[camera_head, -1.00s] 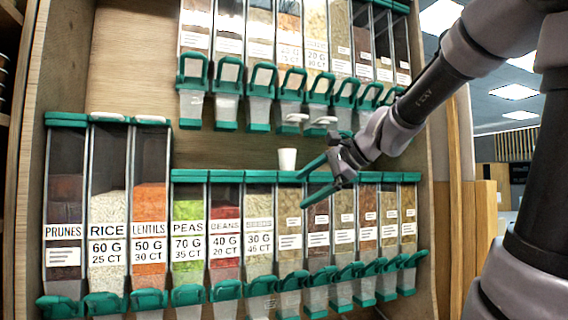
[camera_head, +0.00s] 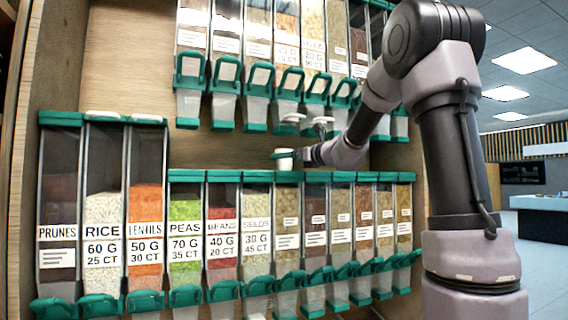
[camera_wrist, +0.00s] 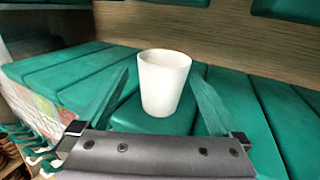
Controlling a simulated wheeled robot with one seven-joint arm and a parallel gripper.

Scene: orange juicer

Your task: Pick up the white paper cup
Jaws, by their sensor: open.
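The white paper cup (camera_head: 284,160) stands upright on the green lids of the lower dispenser row, against the wooden back panel. In the wrist view the cup (camera_wrist: 164,84) is between the two green fingers of my gripper (camera_wrist: 164,100), with one finger on each side. The fingers are spread, and gaps show between them and the cup. In the head view my gripper (camera_head: 296,155) reaches the cup from the right at about its height. The cup hides part of the fingers there.
The lower dispensers' green lids (camera_head: 235,175) form a ledge under the cup. An upper row of dispensers with green spouts (camera_head: 255,110) hangs above. Three taller dispensers (camera_head: 103,118) stand at the left. Some bare ledge shows left of the cup.

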